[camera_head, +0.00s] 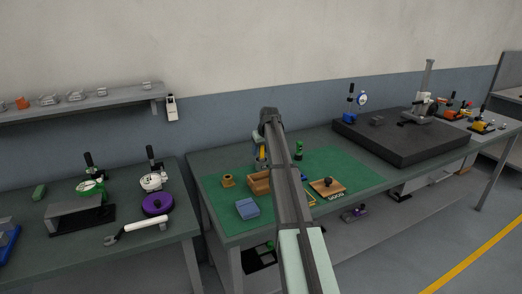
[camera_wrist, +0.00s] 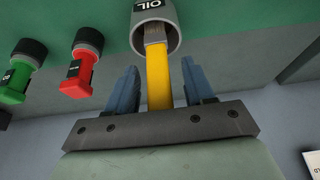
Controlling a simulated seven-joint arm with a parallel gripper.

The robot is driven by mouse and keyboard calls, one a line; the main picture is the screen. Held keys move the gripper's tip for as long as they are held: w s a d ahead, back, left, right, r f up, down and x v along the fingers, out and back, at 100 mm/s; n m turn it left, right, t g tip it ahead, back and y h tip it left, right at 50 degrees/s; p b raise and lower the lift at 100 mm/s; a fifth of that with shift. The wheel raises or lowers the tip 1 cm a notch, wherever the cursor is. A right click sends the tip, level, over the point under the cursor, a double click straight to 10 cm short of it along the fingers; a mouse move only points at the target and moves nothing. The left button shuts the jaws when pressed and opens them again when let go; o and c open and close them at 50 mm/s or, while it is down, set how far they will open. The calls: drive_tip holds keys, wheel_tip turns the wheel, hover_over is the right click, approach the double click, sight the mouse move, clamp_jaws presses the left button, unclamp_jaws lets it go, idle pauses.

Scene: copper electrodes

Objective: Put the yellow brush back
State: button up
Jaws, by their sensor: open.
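The yellow brush (camera_wrist: 158,80) stands with its grey ferrule end inside a grey cup marked OIL (camera_wrist: 153,22), in the wrist view. My gripper (camera_wrist: 160,67) is open, with one blue-grey finger on each side of the yellow handle and visible gaps between. In the head view, the yellow handle (camera_head: 262,153) shows small beside my gripper (camera_head: 258,138), left of my arm over the back of the green mat (camera_head: 235,220). The cup is hard to make out there, and my arm hides part of the mat.
In the wrist view, a red bottle (camera_wrist: 80,75) and a green bottle (camera_wrist: 16,80) are left of the cup. On the mat are a wooden box (camera_head: 258,184), a blue block (camera_head: 247,208), a brass-coloured ring (camera_head: 228,181) and a wooden board (camera_head: 327,189). A dark slab (camera_head: 400,140) lies right.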

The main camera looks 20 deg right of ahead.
drive_tip(key=v, duration=1.3)
drive_tip(key=shift+s+d+r, duration=0.25)
drive_tip(key=shift+d+r, duration=0.05)
drive_tip(key=shift+d, duration=0.05)
